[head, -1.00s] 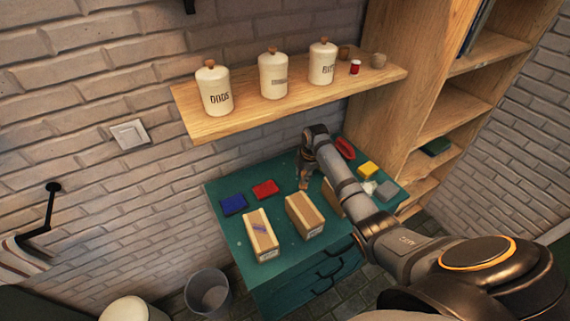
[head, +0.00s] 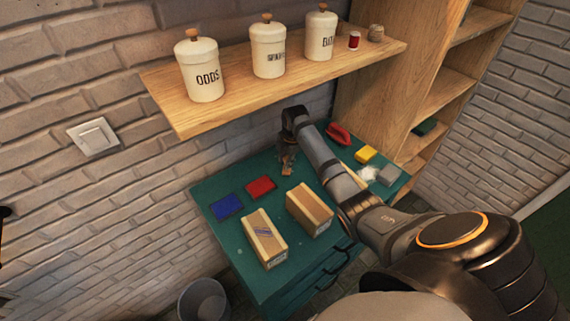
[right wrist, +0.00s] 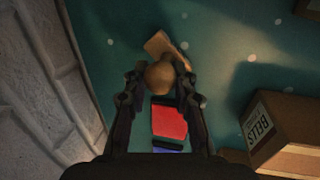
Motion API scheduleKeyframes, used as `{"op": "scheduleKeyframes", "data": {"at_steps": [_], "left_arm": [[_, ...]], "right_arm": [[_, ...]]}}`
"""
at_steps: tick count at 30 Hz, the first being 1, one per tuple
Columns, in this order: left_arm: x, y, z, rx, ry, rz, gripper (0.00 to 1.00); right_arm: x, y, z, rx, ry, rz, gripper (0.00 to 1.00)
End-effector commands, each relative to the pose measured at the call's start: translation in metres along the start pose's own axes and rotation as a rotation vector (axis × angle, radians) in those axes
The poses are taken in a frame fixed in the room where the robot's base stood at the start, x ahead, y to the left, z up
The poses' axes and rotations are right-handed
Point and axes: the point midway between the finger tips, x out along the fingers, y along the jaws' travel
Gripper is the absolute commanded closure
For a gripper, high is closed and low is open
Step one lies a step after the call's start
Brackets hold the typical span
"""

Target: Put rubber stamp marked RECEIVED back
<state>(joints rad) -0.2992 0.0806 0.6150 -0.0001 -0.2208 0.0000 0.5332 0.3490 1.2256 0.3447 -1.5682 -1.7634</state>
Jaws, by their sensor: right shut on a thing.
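My right gripper (right wrist: 160,85) is shut on a wooden stamp (right wrist: 160,77) by its round knob. The stamp's block-like base shows beyond the knob in the right wrist view; no marking on it can be read. In the head view my right gripper (head: 287,158) hangs over the back of the green cabinet top (head: 228,183), close to the wall. The stamp there is small and partly hidden by the gripper. Whether its base touches the top, I cannot tell. A red ink pad (head: 260,187) and a blue ink pad (head: 227,206) lie to the left. My left gripper is not in view.
Cardboard boxes (head: 264,238) stand at the front of the top. A red object (head: 338,133), a yellow block (head: 365,154) and a grey block (head: 388,175) lie at right. A wooden shelf (head: 225,97) with lidded canisters (head: 199,68) juts out above.

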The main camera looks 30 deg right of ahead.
Motion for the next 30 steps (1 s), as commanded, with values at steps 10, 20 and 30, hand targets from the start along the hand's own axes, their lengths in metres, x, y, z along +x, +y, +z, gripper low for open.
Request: {"op": "scheduleKeyframes", "data": {"at_steps": [10,20,30], "left_arm": [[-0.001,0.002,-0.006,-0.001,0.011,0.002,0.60],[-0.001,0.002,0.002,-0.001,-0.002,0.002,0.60],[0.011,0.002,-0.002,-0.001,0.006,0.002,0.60]], "right_arm": [[0.003,-0.001,0.000,0.001,0.000,-0.001,0.56],[0.001,-0.001,0.000,0.001,-0.001,-0.001,0.51],[-0.053,0.000,0.001,0.000,-0.002,0.002,0.51]]}}
